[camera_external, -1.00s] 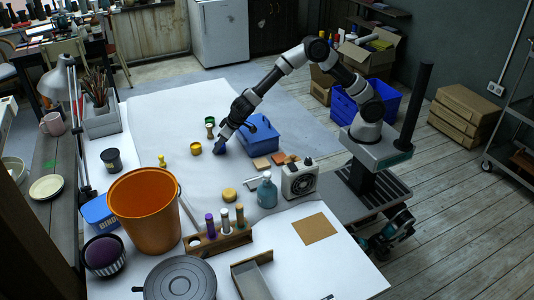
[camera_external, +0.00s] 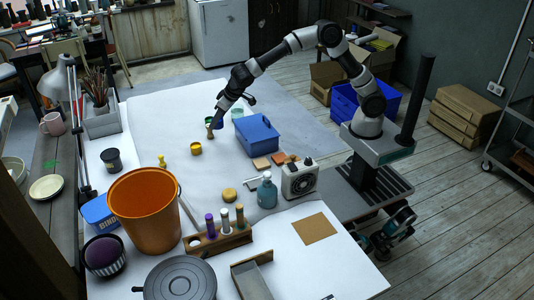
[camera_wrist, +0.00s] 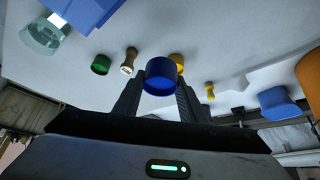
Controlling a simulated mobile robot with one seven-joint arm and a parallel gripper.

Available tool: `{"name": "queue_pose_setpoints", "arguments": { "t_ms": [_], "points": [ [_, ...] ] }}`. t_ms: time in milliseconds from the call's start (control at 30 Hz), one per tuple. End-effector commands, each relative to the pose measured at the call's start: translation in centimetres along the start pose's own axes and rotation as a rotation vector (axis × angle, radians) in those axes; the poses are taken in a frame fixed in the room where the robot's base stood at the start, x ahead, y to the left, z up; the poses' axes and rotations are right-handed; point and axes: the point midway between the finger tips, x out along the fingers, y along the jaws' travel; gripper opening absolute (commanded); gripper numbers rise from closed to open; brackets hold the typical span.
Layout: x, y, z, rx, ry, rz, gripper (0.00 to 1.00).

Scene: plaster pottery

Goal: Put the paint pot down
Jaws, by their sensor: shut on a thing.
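My gripper (camera_external: 217,119) is shut on the blue paint pot (camera_wrist: 160,77), which sits between the two dark fingers in the wrist view. In the external view the blue pot (camera_external: 218,125) is small and partly covered by the gripper, over the far part of the white table. I cannot tell whether its base touches the table. A green pot (camera_wrist: 101,64) and a wooden stamp (camera_wrist: 129,62) stand close beside it. A yellow pot (camera_wrist: 177,59) is partly hidden behind the blue pot in the wrist view.
A yellow stamp (camera_external: 162,160) and an orange bucket (camera_external: 145,215) stand toward the left front. The white table (camera_external: 150,125) is clear left of the green pot.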

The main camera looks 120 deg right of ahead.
Motion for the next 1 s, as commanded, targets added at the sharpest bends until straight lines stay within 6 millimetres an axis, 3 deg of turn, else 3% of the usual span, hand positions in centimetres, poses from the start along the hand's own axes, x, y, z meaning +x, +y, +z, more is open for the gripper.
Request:
{"name": "queue_pose_setpoints", "arguments": {
  "t_ms": [100, 367, 667, 867, 1000],
  "points": [
    [-2.9, -0.1, -1.7, 0.003, 0.007, -0.004, 0.15],
    [-7.3, -0.1, -4.3, 0.001, 0.005, -0.003, 0.15],
    [-8.4, -6.4, -1.3, -0.105, 0.0, -0.061, 0.15],
    [-10.5, -13.1, 2.4, -0.224, -0.001, -0.128, 0.15],
    [-12.8, -18.9, 6.4, -0.333, 0.0, -0.191, 0.15]
  ]
}}
